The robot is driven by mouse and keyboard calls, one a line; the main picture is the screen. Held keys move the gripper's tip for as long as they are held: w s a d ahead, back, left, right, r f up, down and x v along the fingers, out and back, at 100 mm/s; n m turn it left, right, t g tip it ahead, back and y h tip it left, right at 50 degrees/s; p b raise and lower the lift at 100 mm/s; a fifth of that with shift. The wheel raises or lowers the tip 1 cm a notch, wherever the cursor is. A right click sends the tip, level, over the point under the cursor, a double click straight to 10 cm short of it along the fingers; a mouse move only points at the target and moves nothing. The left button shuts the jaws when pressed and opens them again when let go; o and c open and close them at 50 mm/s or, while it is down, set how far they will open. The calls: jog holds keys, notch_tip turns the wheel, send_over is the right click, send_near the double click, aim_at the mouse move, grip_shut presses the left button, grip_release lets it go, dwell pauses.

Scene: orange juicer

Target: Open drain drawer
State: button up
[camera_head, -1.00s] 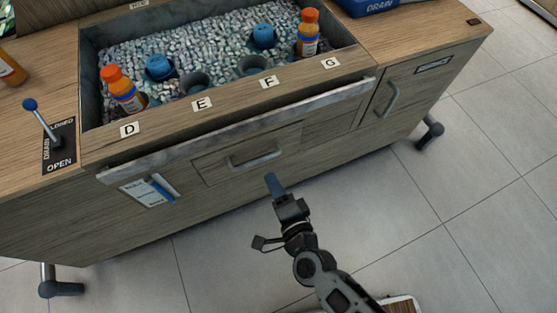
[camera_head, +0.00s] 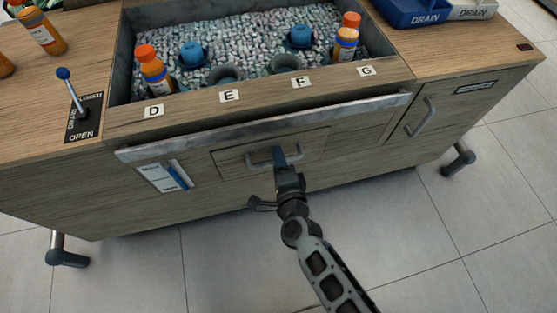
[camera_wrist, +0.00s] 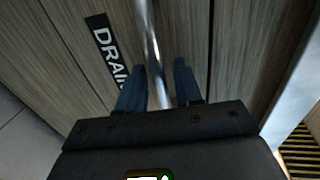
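The drain drawer (camera_head: 309,148) is a wooden front panel in the middle of the cabinet, and it looks closed. Its metal bar handle (camera_head: 258,163) is partly covered by my gripper (camera_head: 279,154) in the head view. In the wrist view the handle (camera_wrist: 150,45) runs between the two blue fingers of my gripper (camera_wrist: 159,66), with a gap visible on each side. My gripper is open around the bar. A black DRAIN label (camera_wrist: 108,50) shows on the wood beside the handle.
A metal ledge (camera_head: 220,135) runs above the drawer. The lever (camera_head: 73,92) stands on the left counter beside the word OPEN. A pebble-filled basin (camera_head: 245,45) holds orange-capped bottles. A clipboard (camera_head: 158,176) hangs left of the drawer; a cabinet door handle (camera_head: 422,117) is at right.

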grip_shut()
jog(key=shift+s, duration=0.1)
dwell(0.5)
jog(key=f+v, duration=0.3)
jog(key=v, duration=1.1)
jog(key=s+f+v, duration=0.1)
jog(key=f+v, duration=0.1)
jog(key=v, duration=1.1)
jog(key=shift+s+d+f+b, duration=0.35)
jog(key=shift+s+d+f, duration=0.05)
jog(key=shift+s, duration=0.05)
grip_release()
